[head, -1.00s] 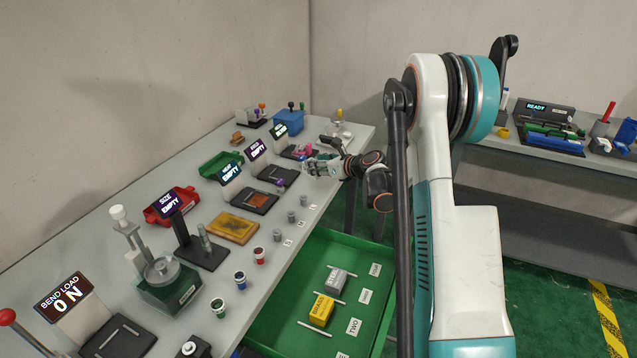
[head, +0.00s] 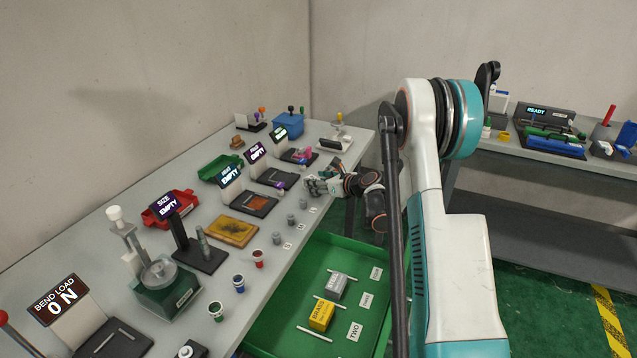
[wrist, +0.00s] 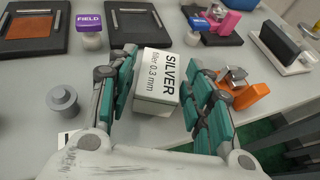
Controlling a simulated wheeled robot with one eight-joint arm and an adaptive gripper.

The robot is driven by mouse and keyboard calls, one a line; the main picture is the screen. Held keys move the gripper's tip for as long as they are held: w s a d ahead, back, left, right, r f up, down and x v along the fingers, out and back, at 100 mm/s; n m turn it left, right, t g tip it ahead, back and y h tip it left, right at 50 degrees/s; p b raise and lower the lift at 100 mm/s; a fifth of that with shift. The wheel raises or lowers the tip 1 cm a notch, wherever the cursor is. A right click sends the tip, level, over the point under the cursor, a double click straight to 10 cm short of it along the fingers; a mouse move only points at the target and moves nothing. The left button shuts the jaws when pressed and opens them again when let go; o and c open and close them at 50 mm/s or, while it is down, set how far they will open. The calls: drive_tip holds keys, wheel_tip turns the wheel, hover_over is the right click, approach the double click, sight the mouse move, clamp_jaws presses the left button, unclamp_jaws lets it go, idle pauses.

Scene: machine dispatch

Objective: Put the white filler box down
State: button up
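A small white filler box (wrist: 157,80), labelled "SILVER" and "filler 0.3 mm", is between the teal-padded fingers of my gripper (wrist: 160,85) in the wrist view. The pads lie close along both its sides, and my gripper appears shut on it. Whether its underside touches the grey table (wrist: 30,140) is hidden. In the head view my gripper (head: 318,186) is over the table's right edge, beside a row of small grey pots. I cannot make out the box in that view.
A green drawer (head: 268,335) with a brass box (head: 322,314) and a grey box (head: 336,286) stands open below the table edge. Near my fingers are a grey pot (wrist: 63,100), a purple-topped FIELD pot (wrist: 90,30) and an orange clamp (wrist: 245,95).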

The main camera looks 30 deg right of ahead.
idle(0.3)
drive_tip(key=shift+r, duration=0.2)
drive_tip(key=p+v, duration=0.2)
drive_tip(key=v, duration=1)
